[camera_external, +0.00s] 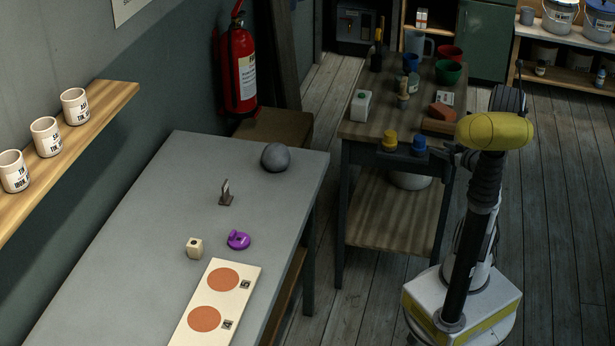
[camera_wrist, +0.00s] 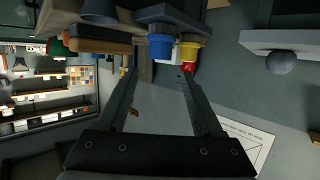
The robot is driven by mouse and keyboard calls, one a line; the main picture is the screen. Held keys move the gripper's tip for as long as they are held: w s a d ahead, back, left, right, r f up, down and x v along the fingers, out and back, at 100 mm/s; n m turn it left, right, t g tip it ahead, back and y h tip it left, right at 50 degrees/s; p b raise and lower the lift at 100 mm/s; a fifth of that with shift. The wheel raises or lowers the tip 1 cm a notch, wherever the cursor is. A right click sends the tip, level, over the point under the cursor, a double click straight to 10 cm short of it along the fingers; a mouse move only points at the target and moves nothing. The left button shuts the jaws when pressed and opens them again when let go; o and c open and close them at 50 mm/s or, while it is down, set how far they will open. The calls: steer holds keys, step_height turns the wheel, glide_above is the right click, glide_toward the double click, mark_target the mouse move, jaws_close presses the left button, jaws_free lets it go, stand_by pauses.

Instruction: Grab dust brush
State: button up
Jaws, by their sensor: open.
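I cannot identify the dust brush with certainty. A small upright wooden-handled item (camera_external: 403,93) on the wooden workbench (camera_external: 375,125) looks brush-like, but it is too small to tell. Thin upright tools (camera_external: 377,52) stand near the bench's back left; their heads are unclear. My gripper (camera_wrist: 158,76) is open and empty in the wrist view, its fingers apart. In the external view it is near the workbench's front right corner, mostly hidden by my yellow arm link.
The grey table (camera_external: 150,215) holds a grey ball (camera_external: 276,157), a dark stand (camera_external: 226,194), a purple object (camera_external: 238,240), a small block (camera_external: 195,248) and a board (camera_external: 213,302). Floor shows between table and bench.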

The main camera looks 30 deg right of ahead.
mark_target(424, 142)
steer(key=b+x, duration=0.3)
steer(key=x, duration=0.7)
steer(key=shift+s+b, duration=0.1)
steer(key=shift+b, duration=0.25)
steer(key=b+x, duration=0.1)
steer(key=x, duration=0.1)
steer(key=b+x, duration=0.1)
steer(key=x, duration=0.1)
steer(key=shift+a+f, duration=0.1)
steer(key=shift+f, duration=0.3)
steer(key=shift+w, duration=0.5)
jaws_close()
